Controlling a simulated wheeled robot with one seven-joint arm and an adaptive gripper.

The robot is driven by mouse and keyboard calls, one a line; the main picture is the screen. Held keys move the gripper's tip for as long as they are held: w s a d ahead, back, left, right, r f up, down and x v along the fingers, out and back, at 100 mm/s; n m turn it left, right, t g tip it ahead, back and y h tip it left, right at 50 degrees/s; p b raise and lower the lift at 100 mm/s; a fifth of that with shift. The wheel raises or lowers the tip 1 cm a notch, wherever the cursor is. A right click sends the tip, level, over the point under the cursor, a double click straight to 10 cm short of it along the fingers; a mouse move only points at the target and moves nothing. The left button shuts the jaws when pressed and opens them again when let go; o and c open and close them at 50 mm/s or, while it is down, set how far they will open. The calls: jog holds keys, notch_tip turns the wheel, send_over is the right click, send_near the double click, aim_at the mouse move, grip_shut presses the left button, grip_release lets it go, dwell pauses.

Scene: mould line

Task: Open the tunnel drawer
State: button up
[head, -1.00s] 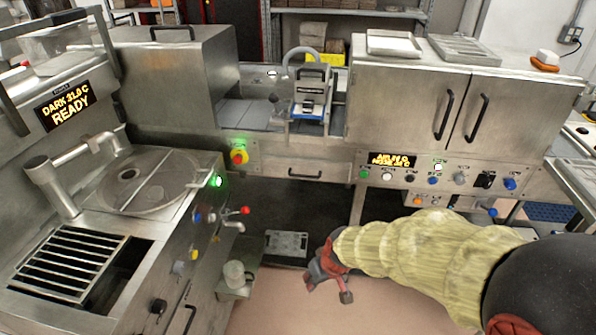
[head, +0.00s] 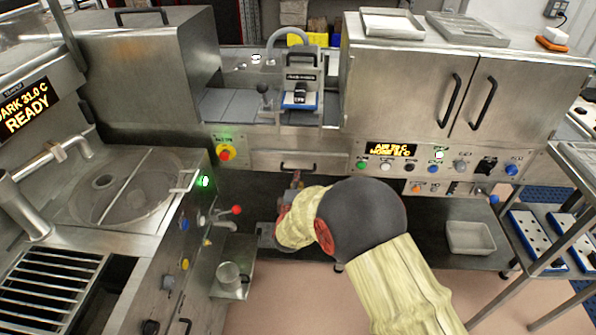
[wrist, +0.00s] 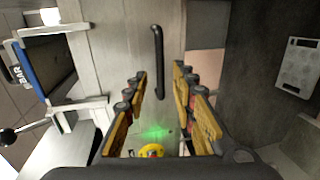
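The tunnel drawer (head: 265,160) is a steel front below the middle of the machine, and it looks flush with the frame. Its dark bar handle (head: 298,166) is level in the head view. In the wrist view the same handle (wrist: 157,62) stands upright in the picture, ahead of my fingertips and roughly between them. My gripper (wrist: 160,82) is open and empty, with a finger on each side. In the head view my gripper (head: 295,183) is just below and in front of the handle, partly hidden by my arm. It looks apart from the handle.
A red-and-yellow emergency button (head: 225,153) with a green glow is left of the drawer. A control panel (head: 440,170) with several knobs is at right. A red-handled tap (head: 236,210) juts out at left. A white tray (head: 470,238) lies on the lower shelf.

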jog(key=b+x, duration=0.2)
jog(key=x, duration=0.5)
jog(key=shift+c, duration=0.5)
grip_shut()
dwell(0.4)
